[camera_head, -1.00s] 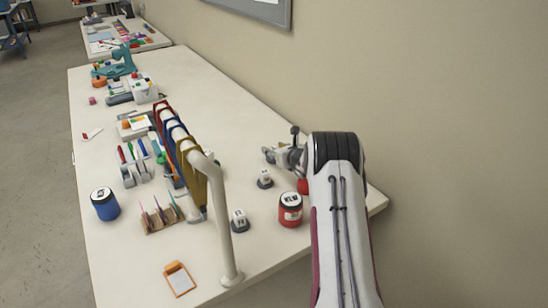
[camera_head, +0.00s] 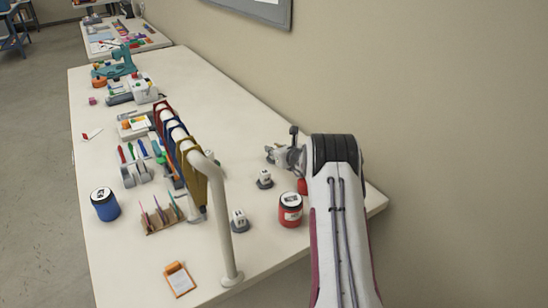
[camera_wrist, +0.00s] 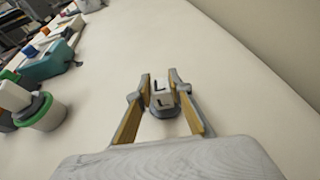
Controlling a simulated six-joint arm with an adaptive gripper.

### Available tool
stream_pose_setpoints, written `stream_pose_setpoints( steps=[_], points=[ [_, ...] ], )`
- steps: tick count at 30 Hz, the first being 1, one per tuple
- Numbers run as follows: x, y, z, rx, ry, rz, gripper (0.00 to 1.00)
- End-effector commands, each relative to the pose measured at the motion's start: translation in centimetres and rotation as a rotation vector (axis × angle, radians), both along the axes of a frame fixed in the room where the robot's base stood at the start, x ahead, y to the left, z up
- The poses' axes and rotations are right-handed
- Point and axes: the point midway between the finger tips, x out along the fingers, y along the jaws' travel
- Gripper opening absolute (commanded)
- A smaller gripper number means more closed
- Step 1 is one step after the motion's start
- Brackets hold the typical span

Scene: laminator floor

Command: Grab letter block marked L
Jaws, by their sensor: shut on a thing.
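The white letter block (camera_wrist: 161,93) shows a black L in the wrist view, between the two tan-padded fingers of my gripper (camera_wrist: 160,80). My gripper is shut on it. A round grey base (camera_wrist: 166,112) shows at the block's near side; whether the block touches it is unclear. In the head view my gripper (camera_head: 271,154) is low over the right part of the table, pointing left. The held block cannot be made out clearly there.
White blocks on dark bases stand near my gripper (camera_head: 265,177) and nearer the front (camera_head: 239,217). A red jar (camera_head: 290,208) stands close to my arm. A white rail (camera_head: 222,225) with coloured hangings rises to the left. Bare table lies beyond my gripper, and the wall is to the right.

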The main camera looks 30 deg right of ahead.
Motion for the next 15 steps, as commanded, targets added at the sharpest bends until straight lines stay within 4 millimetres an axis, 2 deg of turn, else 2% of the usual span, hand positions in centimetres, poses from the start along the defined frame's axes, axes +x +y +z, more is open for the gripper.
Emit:
stream_pose_setpoints(
  steps=[10, 15],
  points=[
    [0.1, 0.0, 0.6, -0.001, -0.003, 0.0, 0.0],
    [0.1, 0.0, 2.0, -0.002, -0.005, 0.0, 0.0]
  ],
)
